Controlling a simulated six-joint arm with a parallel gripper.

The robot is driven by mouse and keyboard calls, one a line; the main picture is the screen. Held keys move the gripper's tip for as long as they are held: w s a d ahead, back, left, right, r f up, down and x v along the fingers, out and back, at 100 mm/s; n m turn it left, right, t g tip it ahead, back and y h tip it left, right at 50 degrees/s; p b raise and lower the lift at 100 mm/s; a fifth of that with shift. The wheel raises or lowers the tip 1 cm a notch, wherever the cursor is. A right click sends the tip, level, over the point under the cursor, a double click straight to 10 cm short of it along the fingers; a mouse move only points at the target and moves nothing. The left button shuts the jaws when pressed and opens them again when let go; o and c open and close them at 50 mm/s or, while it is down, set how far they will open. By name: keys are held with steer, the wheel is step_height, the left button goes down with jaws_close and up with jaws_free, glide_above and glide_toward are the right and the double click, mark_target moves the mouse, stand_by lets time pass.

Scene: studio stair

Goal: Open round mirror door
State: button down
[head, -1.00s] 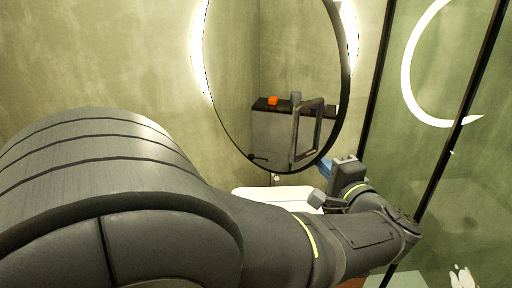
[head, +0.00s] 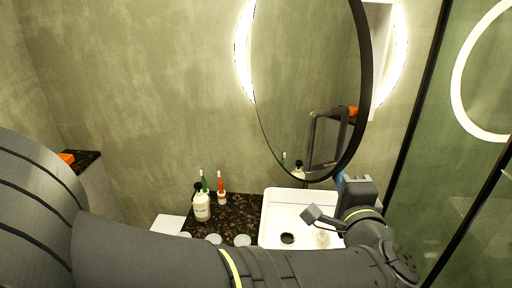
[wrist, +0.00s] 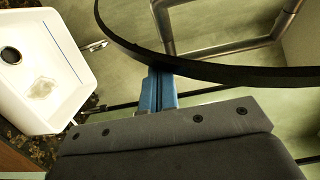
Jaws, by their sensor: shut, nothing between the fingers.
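The round mirror door (head: 310,85) has a black rim and stands ajar at its right side. A gap there shows a pale interior (head: 378,45) behind it. My gripper (wrist: 158,90) has blue fingers, which are together with nothing between them. In the wrist view their tips are right at the black mirror rim (wrist: 215,73); whether they touch it I cannot tell. In the head view my gripper (head: 340,179) is at the lower right edge of the mirror, with its fingers mostly hidden behind my wrist.
A white sink (head: 285,205) is below the mirror; it also shows in the wrist view (wrist: 45,60). Left of it, a dark speckled counter (head: 238,212) holds a soap bottle (head: 202,207) and toothbrushes. A glass panel (head: 480,165) with black frames stands on the right.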

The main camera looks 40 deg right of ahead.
steer(key=w+a, duration=0.5)
steer(key=a, duration=0.3)
steer(key=w+a+m+g+h, duration=0.1)
steer(key=w+a, duration=0.4)
steer(key=a, duration=0.3)
steer(key=shift+w+a+h, duration=0.2)
steer(key=shift+a+h, duration=0.1)
steer(key=shift+a, duration=0.1)
steer(key=shift+s+d, duration=0.15)
steer(key=v, duration=0.9)
steer(key=shift+a, duration=0.35)
stand_by(0.5)
steer(key=shift+r, duration=0.1)
steer(key=shift+d, duration=0.15)
